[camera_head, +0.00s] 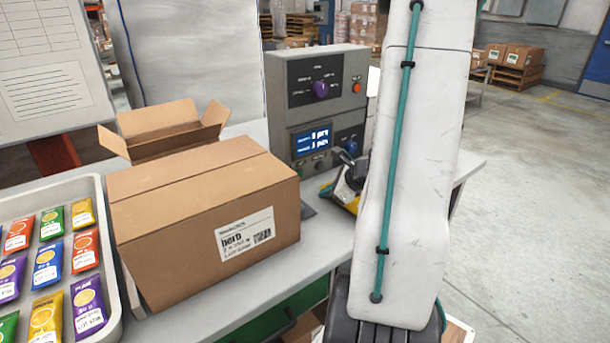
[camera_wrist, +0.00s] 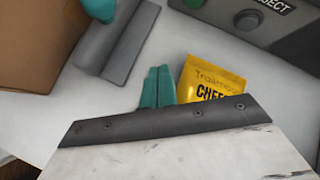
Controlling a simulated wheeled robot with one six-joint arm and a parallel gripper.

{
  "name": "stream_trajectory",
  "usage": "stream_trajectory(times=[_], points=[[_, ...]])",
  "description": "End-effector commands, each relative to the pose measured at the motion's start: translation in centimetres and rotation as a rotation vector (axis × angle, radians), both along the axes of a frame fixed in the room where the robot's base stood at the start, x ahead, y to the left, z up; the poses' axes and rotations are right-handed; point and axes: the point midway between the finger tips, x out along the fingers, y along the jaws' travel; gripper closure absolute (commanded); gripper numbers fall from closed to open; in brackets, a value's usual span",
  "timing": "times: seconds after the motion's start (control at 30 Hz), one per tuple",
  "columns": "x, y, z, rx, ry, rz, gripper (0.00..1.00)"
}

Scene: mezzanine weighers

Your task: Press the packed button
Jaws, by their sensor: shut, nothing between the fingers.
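A grey control unit (camera_head: 330,110) stands on the bench behind the carton, with a purple knob, an orange-red button, a lit display and a blue knob. In the wrist view its edge shows a grey round button (camera_wrist: 248,22) beside a label ending "JECT" and part of a green button (camera_wrist: 194,3). No label reading packed is legible. My gripper (camera_wrist: 158,72) has teal fingers shut together and empty, short of the panel in that view. A yellow packet (camera_wrist: 210,78) lies beside the fingers.
A closed carton (camera_head: 200,220) and an open carton (camera_head: 165,130) stand on the bench left of the unit. A white tray (camera_head: 105,200) of coloured packets is at far left. A grey block (camera_wrist: 125,45) lies left of my fingers. Open floor is at right.

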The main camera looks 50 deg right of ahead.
Motion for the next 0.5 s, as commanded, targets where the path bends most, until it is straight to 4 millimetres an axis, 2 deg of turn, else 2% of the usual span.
stream_trajectory(times=[0.27, 0.5], points=[[0.3, -0.1, 0.1, -0.001, -0.001, 0.002, 1.0], [2.8, -0.6, 0.1, -0.002, -0.001, 0.005, 1.0]])
